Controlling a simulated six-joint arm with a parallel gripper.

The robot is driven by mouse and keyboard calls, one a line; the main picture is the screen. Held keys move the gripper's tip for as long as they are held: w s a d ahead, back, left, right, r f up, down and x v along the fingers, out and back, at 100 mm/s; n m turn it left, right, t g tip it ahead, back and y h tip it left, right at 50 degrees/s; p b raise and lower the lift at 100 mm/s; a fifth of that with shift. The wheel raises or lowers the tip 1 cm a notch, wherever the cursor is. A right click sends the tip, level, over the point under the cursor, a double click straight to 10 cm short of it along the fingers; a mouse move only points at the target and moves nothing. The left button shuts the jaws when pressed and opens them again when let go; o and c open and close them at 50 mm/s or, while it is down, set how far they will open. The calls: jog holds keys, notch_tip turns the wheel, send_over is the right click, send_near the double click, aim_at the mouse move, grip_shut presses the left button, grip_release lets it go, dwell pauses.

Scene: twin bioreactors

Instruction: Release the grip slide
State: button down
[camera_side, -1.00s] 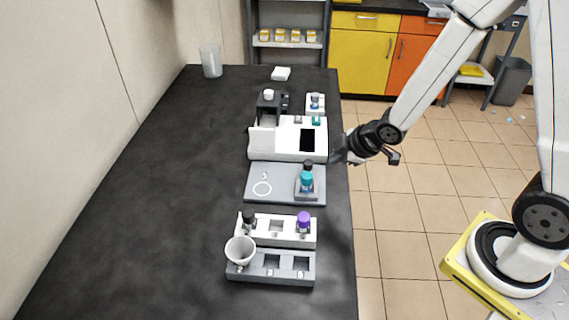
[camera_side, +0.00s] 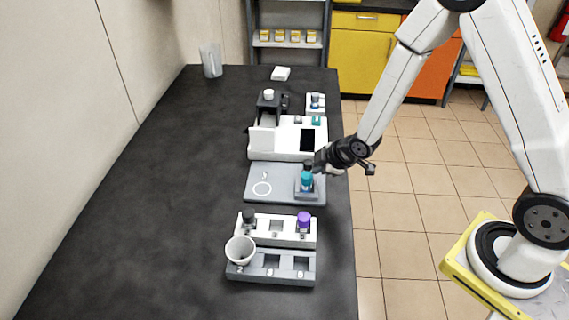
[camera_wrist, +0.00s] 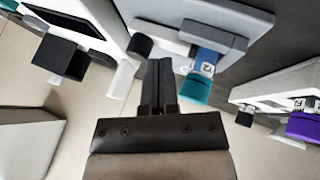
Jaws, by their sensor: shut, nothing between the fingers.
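A vial with a teal cap (camera_side: 307,180) stands in a grey holder (camera_side: 308,194) on the right part of a grey plate (camera_side: 285,197). The wrist view shows its teal cap (camera_wrist: 195,87) and blue labelled body. A black knob (camera_side: 308,163) shows just behind the vial. In the wrist view a black round knob (camera_wrist: 140,46) sits beside the grey holder bar; which part is the grip slide is not certain. My gripper (camera_side: 321,160) is beside the knob, at the plate's right edge. Its fingers (camera_wrist: 159,66) are shut and empty, close to the knob; contact cannot be told.
A white device (camera_side: 288,150) with a dark screen stands behind the plate. A white rack (camera_side: 274,239) with a purple-capped vial (camera_side: 303,222), a grey rack (camera_side: 285,277) and a white cup (camera_side: 240,250) are in front. The left of the table is clear.

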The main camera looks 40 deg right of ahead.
jog(key=shift+x, duration=0.9)
jog(key=shift+d, duration=0.1)
jog(key=shift+w+d, duration=0.6)
jog(key=shift+w, duration=0.05)
jog(key=shift+r, duration=0.1)
jog(key=a+v, duration=0.1)
jog(key=v, duration=0.9)
jog(key=shift+d, duration=0.4)
